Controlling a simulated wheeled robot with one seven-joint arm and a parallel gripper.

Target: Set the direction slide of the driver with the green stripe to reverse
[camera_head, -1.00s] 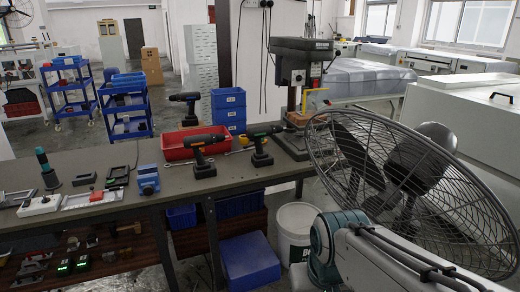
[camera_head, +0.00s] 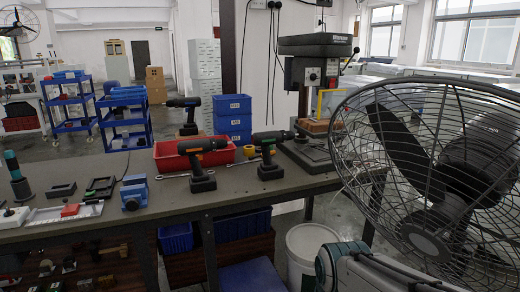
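The left one (camera_head: 202,163) is dark with orange marks. A third dark driver (camera_head: 188,114) stands behind the red tray; its stripe colour is too small to tell. The direction slides are too small to make out. Part of my arm shows at the bottom right. My gripper is not in view.
The grey workbench (camera_head: 250,187) holds a red tray (camera_head: 215,150), blue bins (camera_head: 232,117), a blue vise (camera_head: 134,192) and a drill press (camera_head: 316,90). A large caged fan (camera_head: 440,150) fills the right side, close to my arm. A white bucket (camera_head: 305,245) stands below.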

